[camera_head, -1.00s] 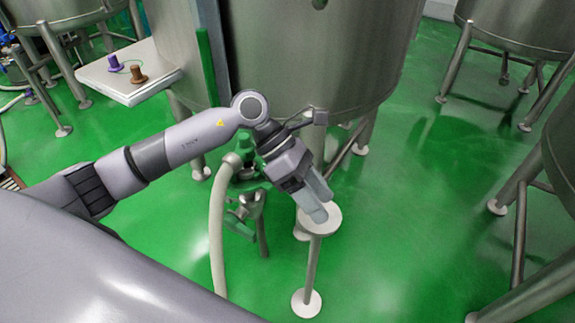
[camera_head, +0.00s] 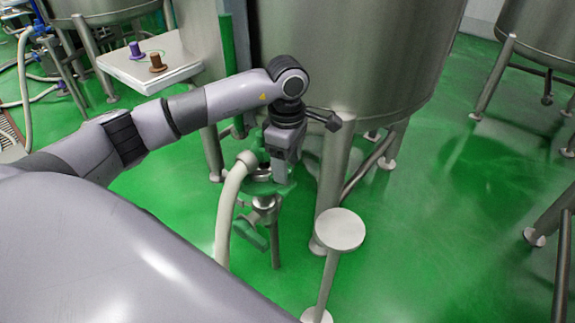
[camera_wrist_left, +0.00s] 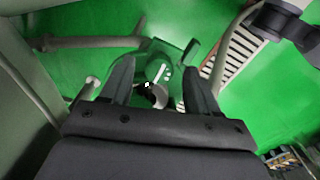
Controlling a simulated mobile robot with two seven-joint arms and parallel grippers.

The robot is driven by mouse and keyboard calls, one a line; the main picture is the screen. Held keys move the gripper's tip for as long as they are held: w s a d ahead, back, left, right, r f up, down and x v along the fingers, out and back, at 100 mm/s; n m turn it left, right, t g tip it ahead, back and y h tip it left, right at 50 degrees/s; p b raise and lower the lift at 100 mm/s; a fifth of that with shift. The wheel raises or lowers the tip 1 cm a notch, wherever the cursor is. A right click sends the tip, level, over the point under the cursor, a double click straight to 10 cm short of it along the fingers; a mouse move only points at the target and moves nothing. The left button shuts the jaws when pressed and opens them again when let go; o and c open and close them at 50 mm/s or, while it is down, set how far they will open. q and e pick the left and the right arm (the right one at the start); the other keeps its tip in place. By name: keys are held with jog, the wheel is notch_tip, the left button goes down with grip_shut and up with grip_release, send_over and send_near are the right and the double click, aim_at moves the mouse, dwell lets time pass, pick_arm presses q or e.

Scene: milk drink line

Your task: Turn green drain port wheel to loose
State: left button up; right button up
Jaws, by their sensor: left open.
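The green drain port wheel (camera_head: 258,188) is under the big steel tank, on a metal fitting beside a pale hose. My left gripper (camera_head: 280,178) points down over the wheel's right part in the head view and partly hides it. In the left wrist view the left gripper (camera_wrist_left: 160,66) is open, with its two fingers apart. The green wheel (camera_wrist_left: 190,50) shows between and beyond the fingertips there. I cannot tell whether the fingers touch it. A green lever-like handle (camera_head: 252,234) sits lower on the fitting. My right gripper is not in view.
The steel tank (camera_head: 350,50) and its legs stand close behind my left arm. A pale hose (camera_head: 226,205) runs down left of the wheel. A round-topped stand (camera_head: 340,229) is to the right. A shelf (camera_head: 130,72) holds a purple and a brown piece. The floor on the right is mostly clear.

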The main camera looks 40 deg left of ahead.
pick_arm(q)
jog(key=shift+f, duration=0.4)
jog(key=c, duration=1)
jog(key=shift+c, duration=0.2)
